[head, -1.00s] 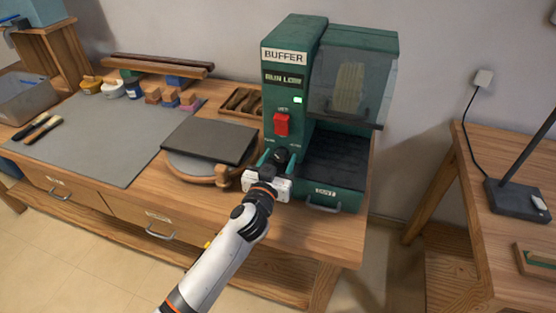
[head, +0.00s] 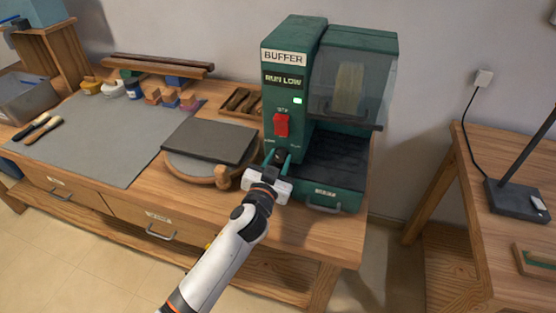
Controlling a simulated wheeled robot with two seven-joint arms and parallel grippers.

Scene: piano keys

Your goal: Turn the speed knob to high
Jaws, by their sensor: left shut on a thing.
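The green buffer machine (head: 330,60) stands on the workbench with a "BUFFER" label. Its display (head: 284,82) reads "RUN LOW", and a small light under it glows pale green. A red switch (head: 281,125) sits on the front panel. The dark speed knob (head: 281,155) is below the switch, between the fingers of my left gripper (head: 279,158). The gripper is shut on the knob and partly covers it, so its pointer cannot be read. My right gripper is not in view.
A clear shield (head: 348,88) covers the buffing wheel at the machine's right. A dark slab on a round stand (head: 210,141) is just left of my gripper. A second table (head: 490,250) is at right, with floor between.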

